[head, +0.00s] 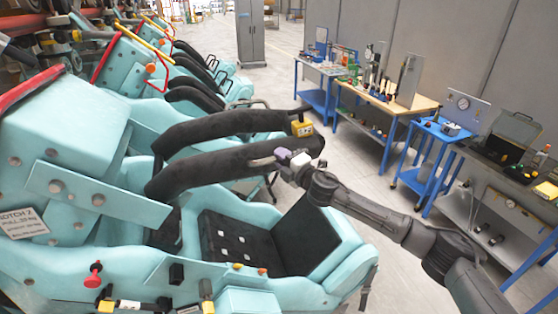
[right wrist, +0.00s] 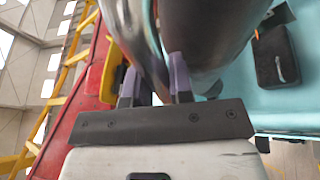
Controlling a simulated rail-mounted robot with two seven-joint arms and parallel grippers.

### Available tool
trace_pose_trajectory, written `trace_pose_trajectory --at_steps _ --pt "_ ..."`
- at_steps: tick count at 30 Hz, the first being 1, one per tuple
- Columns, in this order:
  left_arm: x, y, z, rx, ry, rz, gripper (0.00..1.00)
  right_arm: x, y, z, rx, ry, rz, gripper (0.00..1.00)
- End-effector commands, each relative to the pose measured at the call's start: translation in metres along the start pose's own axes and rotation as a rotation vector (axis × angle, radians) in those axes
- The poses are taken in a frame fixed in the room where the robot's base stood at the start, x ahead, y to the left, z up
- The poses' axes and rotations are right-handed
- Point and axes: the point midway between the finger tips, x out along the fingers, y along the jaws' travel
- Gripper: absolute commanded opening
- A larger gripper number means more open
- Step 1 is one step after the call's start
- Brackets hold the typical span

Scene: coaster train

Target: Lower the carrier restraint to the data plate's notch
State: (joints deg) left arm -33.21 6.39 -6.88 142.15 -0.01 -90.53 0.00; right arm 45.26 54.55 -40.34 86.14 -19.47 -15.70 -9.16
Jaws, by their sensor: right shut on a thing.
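The near seat's carrier restraint is a black padded lap bar (head: 205,175) with a bare metal handle (head: 262,161) near its free end. It is held up, clear above the black seat pad (head: 238,245). My right gripper (head: 284,156) is shut on that handle. In the right wrist view, its purple fingertips (right wrist: 155,85) close around the metal tube (right wrist: 143,40), beside the dark pad (right wrist: 205,25). The white data plate (head: 22,223) is on the turquoise car side at left; its top line looks like "NOTCH 2" and the smaller text is unclear. My left gripper is not in view.
A second black padded bar (head: 225,125) with a yellow tag (head: 302,128) lies just behind. More turquoise cars (head: 140,65) extend to the back left. Workbenches (head: 395,102) and a blue cart (head: 432,135) stand at right, across open floor. A red knob (head: 94,275) is on the near car side.

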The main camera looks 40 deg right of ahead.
Motion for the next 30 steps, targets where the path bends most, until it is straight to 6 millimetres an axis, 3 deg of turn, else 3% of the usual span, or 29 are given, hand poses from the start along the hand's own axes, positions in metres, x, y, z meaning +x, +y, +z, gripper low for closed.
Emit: trace_pose_trajectory --at_steps 1,15,24,30 --pt "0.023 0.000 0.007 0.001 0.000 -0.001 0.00 -0.004 -0.024 0.003 0.026 -0.006 0.002 0.00" --pt "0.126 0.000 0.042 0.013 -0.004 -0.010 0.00 -0.019 -0.113 0.014 0.227 -0.031 0.084 0.00" --pt "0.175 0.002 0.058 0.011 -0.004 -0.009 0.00 -0.024 -0.160 0.012 0.339 -0.046 0.129 0.00" --pt "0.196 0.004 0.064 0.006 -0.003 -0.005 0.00 -0.025 -0.181 0.009 0.393 -0.053 0.151 0.00"
